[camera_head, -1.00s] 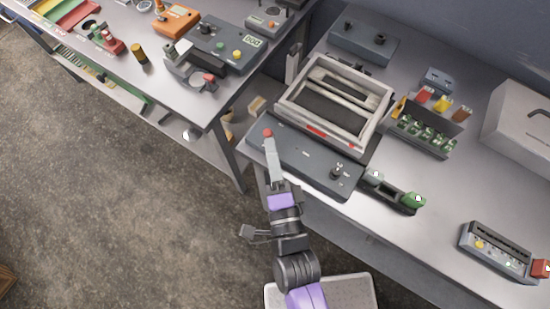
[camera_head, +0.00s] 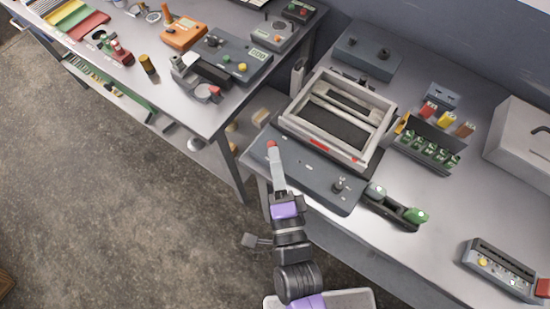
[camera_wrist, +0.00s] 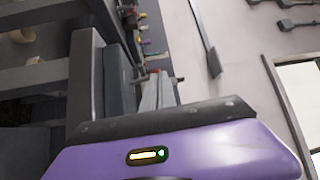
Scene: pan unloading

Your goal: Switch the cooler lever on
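My gripper (camera_head: 276,172) is at the front left of the dark control panel (camera_head: 308,177) on the right bench. A pale grey bar extends from its purple body to a red knob (camera_head: 271,144); I cannot tell whether the bar is my fingers or a lever. The panel also has a small black lever (camera_head: 338,185) near its right end. A black unit with a green knob (camera_head: 415,215) sits to its right. No label shows which is the cooler lever. The wrist view shows my purple gripper housing (camera_wrist: 180,150), with the fingertips unclear.
A framed press-like unit (camera_head: 340,115) stands behind the panel. A rack of green-topped items (camera_head: 428,145) and a pale box (camera_head: 522,140) stand to the right. A second bench at upper left holds an orange device (camera_head: 184,33).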

